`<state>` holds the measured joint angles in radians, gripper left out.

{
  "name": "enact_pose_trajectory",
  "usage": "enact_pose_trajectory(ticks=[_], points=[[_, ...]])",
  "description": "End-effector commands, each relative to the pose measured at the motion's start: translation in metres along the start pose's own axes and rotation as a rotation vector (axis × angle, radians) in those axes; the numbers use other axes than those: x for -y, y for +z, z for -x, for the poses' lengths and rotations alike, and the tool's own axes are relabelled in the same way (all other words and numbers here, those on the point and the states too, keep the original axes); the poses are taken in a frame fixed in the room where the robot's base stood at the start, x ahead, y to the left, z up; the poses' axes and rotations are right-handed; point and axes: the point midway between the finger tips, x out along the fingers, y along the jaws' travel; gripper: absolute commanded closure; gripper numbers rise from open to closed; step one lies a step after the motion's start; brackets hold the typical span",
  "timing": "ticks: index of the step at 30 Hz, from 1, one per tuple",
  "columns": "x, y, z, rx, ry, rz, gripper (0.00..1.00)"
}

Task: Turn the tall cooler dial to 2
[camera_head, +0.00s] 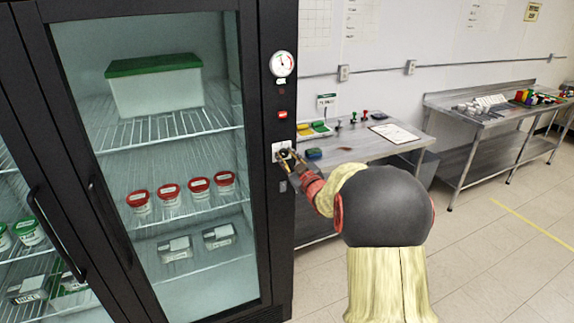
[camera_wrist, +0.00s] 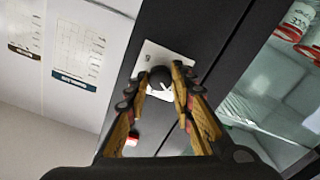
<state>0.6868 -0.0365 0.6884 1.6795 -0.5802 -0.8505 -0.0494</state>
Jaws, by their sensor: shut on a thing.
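The tall cooler (camera_head: 268,230) is a black cabinet with glass doors at the left of the head view. Its dial (camera_wrist: 160,77) is a dark round knob on a white plate (camera_wrist: 150,55), set in the black frame beside the glass door. The plate also shows in the head view (camera_head: 277,147). My gripper (camera_head: 286,156) reaches the dial from the right; in the wrist view my gripper (camera_wrist: 160,76) has its two yellow-brown fingers closed on either side of the knob. The fingers partly cover the knob and plate, and I cannot read the dial's setting.
Above the dial are a round gauge (camera_head: 282,63) and a red switch (camera_head: 283,114). A steel table (camera_head: 350,150) with stamps, coloured pads and a paper stands to the right. Another steel table (camera_head: 480,115) stands farther back. The tiled floor (camera_head: 500,265) at right is open.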

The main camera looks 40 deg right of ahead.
Motion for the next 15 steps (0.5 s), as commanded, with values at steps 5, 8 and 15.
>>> enact_pose_trajectory(ticks=[5, 8, 15], points=[[0.0009, 0.0018, 0.0002, 0.002, -0.001, 0.047, 1.00], [0.0007, 0.0012, 0.0002, 0.002, -0.001, 0.060, 1.00], [0.0005, 0.0006, 0.0001, 0.002, -0.002, 0.067, 1.00]])
